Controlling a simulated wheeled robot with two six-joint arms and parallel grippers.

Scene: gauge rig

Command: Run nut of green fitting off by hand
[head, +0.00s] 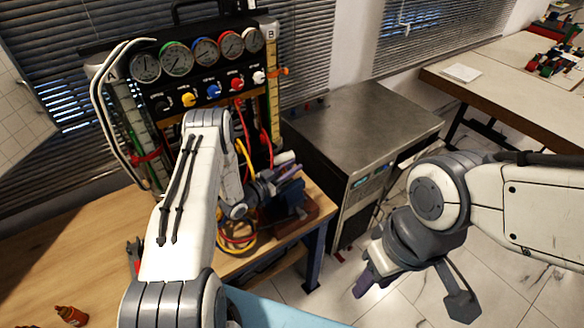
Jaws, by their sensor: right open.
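The gauge rig (205,80) stands at the back of the wooden bench, with a row of dials, coloured knobs and red and yellow hoses. I cannot make out a green fitting or its nut; my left arm covers part of the rig's front. My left gripper (290,177) is at the right end of the bench, over a dark blue vise-like block (290,208) and close to a white cylinder (284,157). Whether its jaws hold anything is unclear. My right gripper (412,298) is open and empty, over the floor right of the bench.
A steel-topped cabinet (360,115) stands right of the bench. Coiled yellow and red hoses (238,242) lie below my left gripper. A second table (510,75) is at the back right.

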